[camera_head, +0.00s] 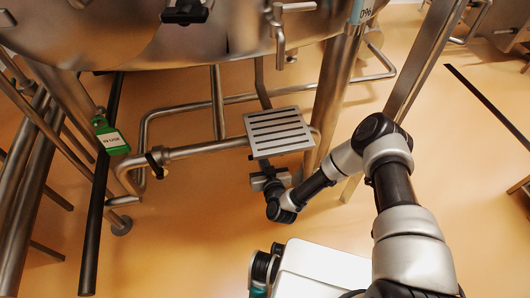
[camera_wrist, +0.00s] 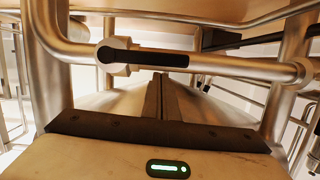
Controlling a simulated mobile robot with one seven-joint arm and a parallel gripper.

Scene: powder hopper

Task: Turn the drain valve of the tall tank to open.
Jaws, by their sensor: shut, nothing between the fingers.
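The tall tank (camera_head: 110,40) is a large steel vessel across the top of the head view. Beneath it runs a steel pipe (camera_head: 205,148) with a small black valve handle (camera_head: 154,164) near its left bend. In the wrist view, a black lever (camera_wrist: 150,58) lies along a horizontal steel pipe (camera_wrist: 235,66), its round hub at the left end. My gripper (camera_head: 262,165) is low under the tank, to the right of the handle in the head view, partly hidden by a slotted plate.
The slotted metal plate (camera_head: 279,131) sits above my gripper. A thick tank leg (camera_head: 333,95) stands close to my arm on the right. A green tag (camera_head: 110,137) hangs at the left by a dark post (camera_head: 98,210). Orange floor is clear in front.

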